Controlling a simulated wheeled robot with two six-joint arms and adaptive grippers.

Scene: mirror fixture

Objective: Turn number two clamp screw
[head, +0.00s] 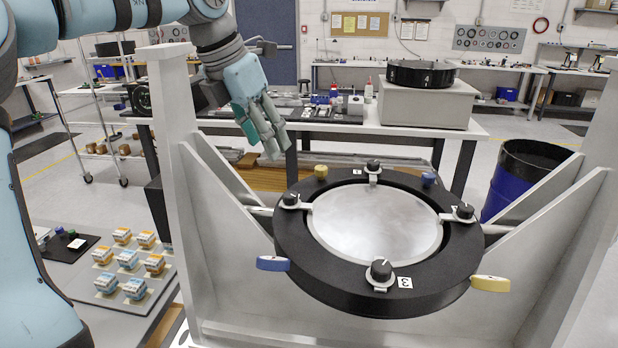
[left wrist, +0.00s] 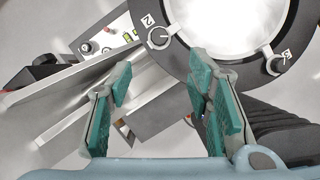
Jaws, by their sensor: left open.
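The mirror fixture's black ring (head: 335,283) holds a round silver mirror (head: 375,222) between light grey side supports. Clamp screws with black knobs sit around it. The number two clamp screw (left wrist: 158,38) is beside the "2" label (left wrist: 148,20) in the left wrist view; it appears to be the left knob (head: 290,199) in the head view, where its label is not readable. The number three clamp screw (head: 381,268) is at the front; it also shows in the wrist view (left wrist: 277,65). My left gripper (head: 263,131) is open and empty, above and left of the ring, apart from the screws.
The left upright support (head: 172,130) stands close to my left arm. Blue (head: 272,263) and yellow (head: 490,284) handles stick out from the ring. Behind are a workbench (head: 345,130) and a blue drum (head: 510,185). A board with several small blocks (head: 115,275) lies lower left.

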